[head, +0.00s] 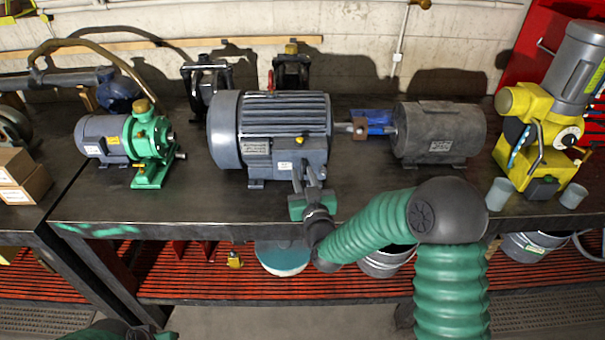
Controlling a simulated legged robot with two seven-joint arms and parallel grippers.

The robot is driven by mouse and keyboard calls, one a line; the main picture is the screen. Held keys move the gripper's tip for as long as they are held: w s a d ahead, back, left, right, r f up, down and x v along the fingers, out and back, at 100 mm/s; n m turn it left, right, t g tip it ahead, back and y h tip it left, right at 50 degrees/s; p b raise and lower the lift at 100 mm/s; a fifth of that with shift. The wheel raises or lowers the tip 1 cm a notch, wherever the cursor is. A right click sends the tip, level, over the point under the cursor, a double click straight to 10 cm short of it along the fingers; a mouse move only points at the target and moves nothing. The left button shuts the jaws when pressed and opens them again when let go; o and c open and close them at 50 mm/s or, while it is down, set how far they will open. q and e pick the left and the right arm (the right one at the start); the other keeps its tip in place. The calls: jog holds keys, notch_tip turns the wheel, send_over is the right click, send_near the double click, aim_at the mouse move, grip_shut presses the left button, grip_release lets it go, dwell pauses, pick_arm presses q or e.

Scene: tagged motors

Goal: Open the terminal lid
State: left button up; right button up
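A large blue-grey motor (285,115) stands on the bench in the middle of the head view. A grey terminal box (284,160) with a small yellow mark sits low on its front, and its lid looks closed. My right gripper (307,168) reaches up from the front, with its two fingers apart at the box's right side. The fingers hide part of the box, and I cannot tell whether they touch the lid. I see nothing held between them. Only a dark part of my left gripper (138,332) shows at the bottom edge; its fingers are not clear.
A green pump with a small motor (150,145) stands at left. A dark motor (438,133) and a yellow machine (545,115) stand at right. Grey cups (500,193) are near the front right. The bench's front edge (180,228) runs below my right gripper. Cardboard boxes (20,180) sit far left.

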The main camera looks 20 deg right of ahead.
jog(key=shift+w+d+f, duration=0.1)
jog(key=shift+w+f, duration=0.1)
grip_shut()
dwell(1.0)
